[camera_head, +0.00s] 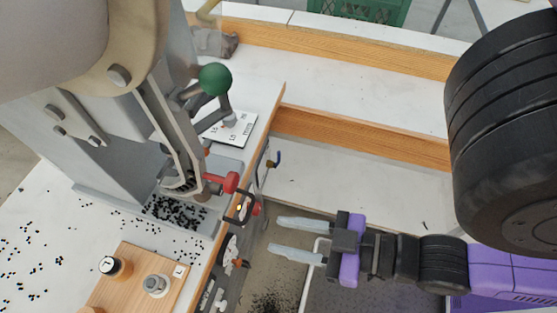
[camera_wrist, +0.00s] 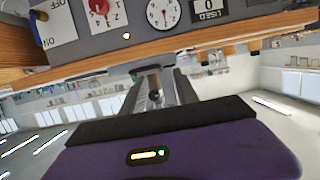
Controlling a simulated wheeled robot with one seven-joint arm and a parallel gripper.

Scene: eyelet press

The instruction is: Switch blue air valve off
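In the wrist view the blue lever (camera_wrist: 37,27) is at the top left, beside a white plate marked OFF. My gripper (camera_head: 274,235) is open and empty, its two pale fingers apart and pointing left toward the bench front. It is nearer the camera than the valve and not touching it. The fingers (camera_wrist: 165,85) also show in the wrist view, below the panel.
A red knob (camera_wrist: 98,6), a round gauge (camera_wrist: 163,12) and a USED counter (camera_wrist: 210,12) line the panel. The press has a green ball handle (camera_head: 215,79) and a red part (camera_head: 231,183). Black eyelets (camera_head: 180,214) lie scattered on the bench.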

